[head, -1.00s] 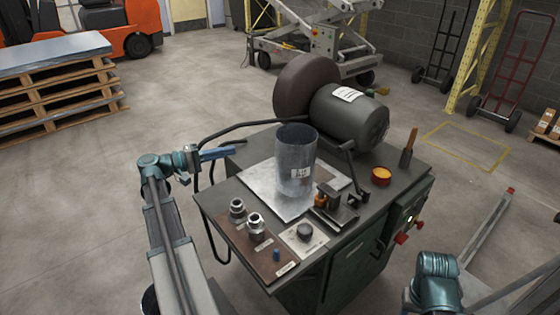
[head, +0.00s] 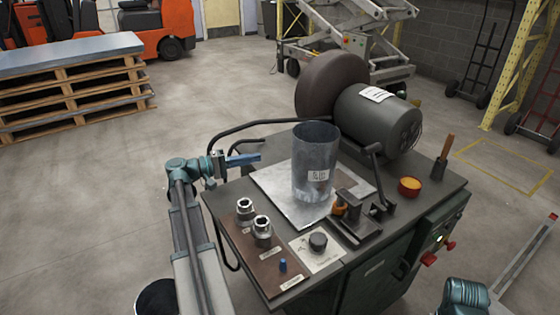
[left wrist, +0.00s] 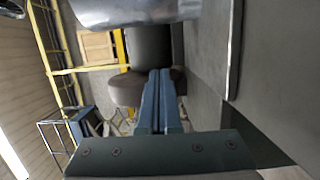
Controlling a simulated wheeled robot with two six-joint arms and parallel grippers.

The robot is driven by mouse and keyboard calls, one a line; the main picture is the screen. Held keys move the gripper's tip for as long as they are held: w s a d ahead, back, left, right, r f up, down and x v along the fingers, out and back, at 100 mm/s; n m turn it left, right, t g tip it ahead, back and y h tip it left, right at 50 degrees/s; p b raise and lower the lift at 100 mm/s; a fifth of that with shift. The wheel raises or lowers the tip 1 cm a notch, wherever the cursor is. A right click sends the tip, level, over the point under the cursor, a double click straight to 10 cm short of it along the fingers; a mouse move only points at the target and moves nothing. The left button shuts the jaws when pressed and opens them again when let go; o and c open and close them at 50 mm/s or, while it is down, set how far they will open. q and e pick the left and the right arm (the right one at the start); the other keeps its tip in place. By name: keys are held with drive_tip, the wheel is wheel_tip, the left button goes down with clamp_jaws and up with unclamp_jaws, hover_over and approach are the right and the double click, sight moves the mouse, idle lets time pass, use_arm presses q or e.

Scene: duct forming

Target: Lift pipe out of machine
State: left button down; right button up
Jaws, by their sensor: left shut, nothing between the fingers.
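The pipe (head: 314,165) is a grey metal cylinder with a white label. It stands upright on a bright metal plate (head: 275,185) on top of the machine (head: 350,240). My left gripper (head: 246,158) is shut and empty. It is to the left of the pipe, near the machine's left edge, with its blue fingers pointing toward the pipe but apart from it. In the left wrist view the shut fingers (left wrist: 161,75) show in the middle, and the pipe's curved side (left wrist: 135,10) shows at the top. My right arm shows only in part at the lower right; its gripper is out of view.
A motor (head: 380,118) and dark wheel (head: 325,85) stand behind the pipe. A clamp block (head: 352,212), two metal fittings (head: 262,230), a knob (head: 318,242) and an orange-filled cup (head: 410,186) sit around it. A pallet stack (head: 75,90) stands far left; open floor lies between.

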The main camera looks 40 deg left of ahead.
use_arm(q)
drive_tip(key=x, duration=0.9)
drive_tip(key=shift+w+d, duration=0.15)
drive_tip(key=d, duration=0.3)
drive_tip(key=shift+s+d, duration=0.1)
drive_tip(key=shift+s, duration=0.25)
drive_tip(key=shift+d, duration=0.4)
drive_tip(key=shift+s+d, duration=0.1)
drive_tip(key=shift+s+d, duration=0.25)
drive_tip(key=shift+d, duration=0.55)
drive_tip(key=shift+a, duration=0.1)
